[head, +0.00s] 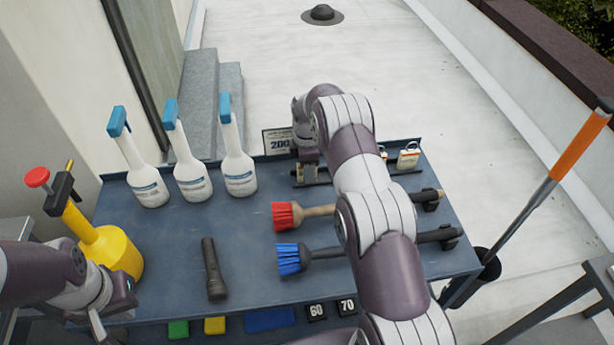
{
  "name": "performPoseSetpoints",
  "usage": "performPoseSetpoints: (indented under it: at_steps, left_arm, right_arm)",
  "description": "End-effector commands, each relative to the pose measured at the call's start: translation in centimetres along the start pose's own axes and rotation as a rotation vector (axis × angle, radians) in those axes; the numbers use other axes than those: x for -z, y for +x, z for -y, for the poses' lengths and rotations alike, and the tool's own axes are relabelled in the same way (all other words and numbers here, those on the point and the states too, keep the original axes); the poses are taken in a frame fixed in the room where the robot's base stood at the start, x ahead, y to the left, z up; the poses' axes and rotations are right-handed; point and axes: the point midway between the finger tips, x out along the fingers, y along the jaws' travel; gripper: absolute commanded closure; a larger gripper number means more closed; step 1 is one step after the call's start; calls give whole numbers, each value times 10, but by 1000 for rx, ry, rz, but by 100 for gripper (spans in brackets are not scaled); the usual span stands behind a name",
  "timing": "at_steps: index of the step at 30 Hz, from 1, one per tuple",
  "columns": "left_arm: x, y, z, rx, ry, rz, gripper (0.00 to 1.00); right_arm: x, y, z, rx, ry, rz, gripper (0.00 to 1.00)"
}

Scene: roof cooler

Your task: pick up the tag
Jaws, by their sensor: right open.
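A small white and yellow tag-like piece with a loop on top (408,156) stands at the back right of the blue-grey bench (230,250). Part of a similar piece (383,153) shows beside it, mostly hidden by my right arm. My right gripper (311,176) is open over the back of the bench, left of these pieces and in front of a card marked 200 (278,142). My arm hides part of that area. My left gripper (105,318) is low at the bench's front left corner; its jaws are not clear.
Several white spray bottles with blue tops, such as this one (238,165), stand at the back left. A yellow can (115,252) is at the left. A black flashlight (213,270), red brush (288,215) and blue brush (292,259) lie on the bench. An orange-handled tool (580,147) leans at the right.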

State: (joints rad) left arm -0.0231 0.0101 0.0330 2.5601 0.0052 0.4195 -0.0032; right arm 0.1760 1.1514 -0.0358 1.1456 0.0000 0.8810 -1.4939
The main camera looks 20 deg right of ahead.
Motion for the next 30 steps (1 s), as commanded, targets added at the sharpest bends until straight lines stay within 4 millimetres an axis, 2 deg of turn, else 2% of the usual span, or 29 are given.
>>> performPoseSetpoints:
  at_steps: [3, 4, 8, 9, 20, 23, 27, 30]
  left_arm:
    - [0, 0, 0, 0, 0, 1, 100]
    - [0, 0, 0, 0, 0, 1, 100]
    - [0, 1, 0, 0, 0, 1, 100]
    - [0, 1, 0, 0, 0, 1, 100]
    - [0, 2, 0, 0, 0, 1, 100]
    - [-1, 6, 0, 0, 0, 1, 100]
    - [-1, 6, 0, 0, 0, 1, 100]
    - [-2, 12, 0, 0, 0, 1, 100]
  right_arm:
    - [0, 0, 0, -1, 0, 0, 52]
    - [0, 0, 0, -1, 0, 0, 55]
    - [0, 0, 0, 0, 0, 0, 98]
    - [0, 0, 0, 0, 1, 0, 100]
    - [0, -5, 0, -2, 1, 0, 100]
    - [0, -16, -1, -4, 1, 0, 100]
    - [-1, -45, 0, -4, 1, 0, 100]
    - [-18, -56, 18, -2, 3, 0, 100]
